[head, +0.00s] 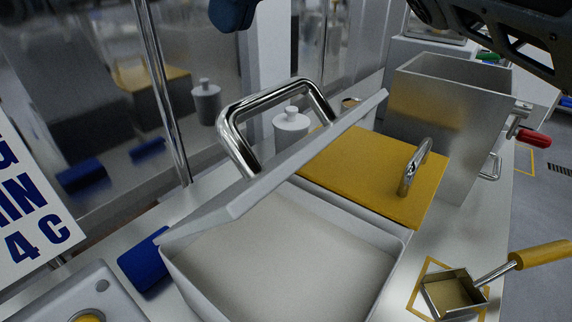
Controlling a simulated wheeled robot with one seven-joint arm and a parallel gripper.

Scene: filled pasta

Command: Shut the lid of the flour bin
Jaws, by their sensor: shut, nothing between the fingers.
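The flour bin (395,262) is a pale grey-white box in the lower middle of the head view, with a pale level fill inside. Its lid (300,160) stands open, tilted up over the bin's far left side. I see the lid mostly along its edge. A chrome bar handle (232,128) rises behind the lid's upper edge, its feet partly hidden by the lid. My gripper's fingers are not in view. A dark part with cut-outs at the top right looks like my arm, well apart from the lid.
A neighbouring bin has a flat yellow lid (360,170) with a chrome handle (412,168). A tall steel box (440,120) with a red-handled lever stands behind it. A yellow-handled scoop (455,293) lies at front right. A blue object (143,262) sits left of the bin.

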